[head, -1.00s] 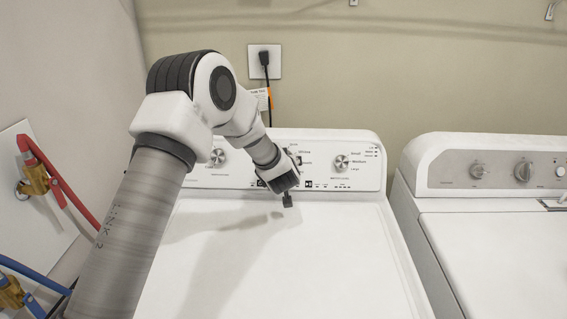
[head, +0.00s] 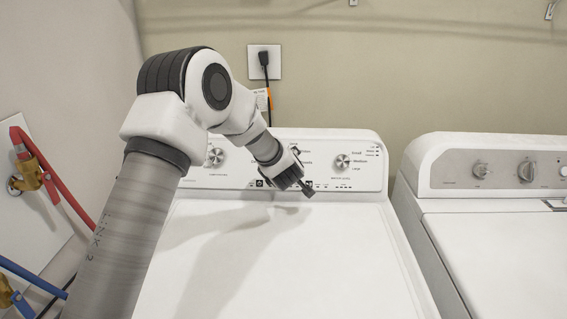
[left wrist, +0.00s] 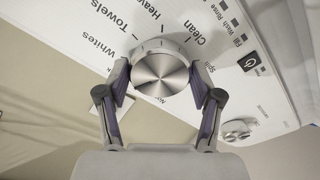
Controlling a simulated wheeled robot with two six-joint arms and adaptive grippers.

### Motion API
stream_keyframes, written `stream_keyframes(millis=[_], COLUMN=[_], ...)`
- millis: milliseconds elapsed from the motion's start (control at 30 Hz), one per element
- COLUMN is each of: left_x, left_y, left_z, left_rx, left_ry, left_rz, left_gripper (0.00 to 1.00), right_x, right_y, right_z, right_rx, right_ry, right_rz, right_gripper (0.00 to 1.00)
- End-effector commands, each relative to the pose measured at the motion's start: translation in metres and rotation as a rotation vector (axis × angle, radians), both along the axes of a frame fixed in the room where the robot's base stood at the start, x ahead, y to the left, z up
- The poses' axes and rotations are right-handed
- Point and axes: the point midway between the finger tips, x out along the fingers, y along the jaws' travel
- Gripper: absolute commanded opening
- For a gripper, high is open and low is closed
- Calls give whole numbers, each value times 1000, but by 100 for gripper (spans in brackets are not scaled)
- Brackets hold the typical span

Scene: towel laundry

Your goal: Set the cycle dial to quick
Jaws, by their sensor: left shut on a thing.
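The silver cycle dial (left wrist: 160,72) sits between the two fingertips of my left gripper (left wrist: 160,80) in the left wrist view. The fingers are shut on its sides. Labels such as Towels, Whites, Heavy and Clean curve around it. I cannot read a quick label or tell where the dial points. In the head view my left gripper (head: 300,184) is at the middle of the left washer's control panel (head: 236,179) and hides the dial. One finger sticks out to the lower right. My right gripper is not in view.
Other knobs flank the gripper on the panel, one to the left (head: 214,157) and one to the right (head: 342,161). A power button (left wrist: 248,62) is close to the dial. A second white machine (head: 500,200) stands to the right. The washer lid (head: 340,250) is clear.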

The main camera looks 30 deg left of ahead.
Motion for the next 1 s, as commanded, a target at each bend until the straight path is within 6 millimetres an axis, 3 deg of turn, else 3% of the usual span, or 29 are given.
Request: stream_keyframes(millis=[400,433,500,833,1000], left_x=[0,0,0,-1,-17], left_y=[0,0,0,-1,-12], left_z=[0,0,0,1,10], left_rx=[-7,-7,-7,-7,-6], left_ry=[-4,-4,-4,-4,-4], left_rz=[3,3,3,3,1], left_gripper=[31,73,91,91,91], right_x=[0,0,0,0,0], right_y=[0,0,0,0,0], right_z=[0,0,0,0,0], right_rx=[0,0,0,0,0], right_ry=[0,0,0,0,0], right_rz=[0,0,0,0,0], right_gripper=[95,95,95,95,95])
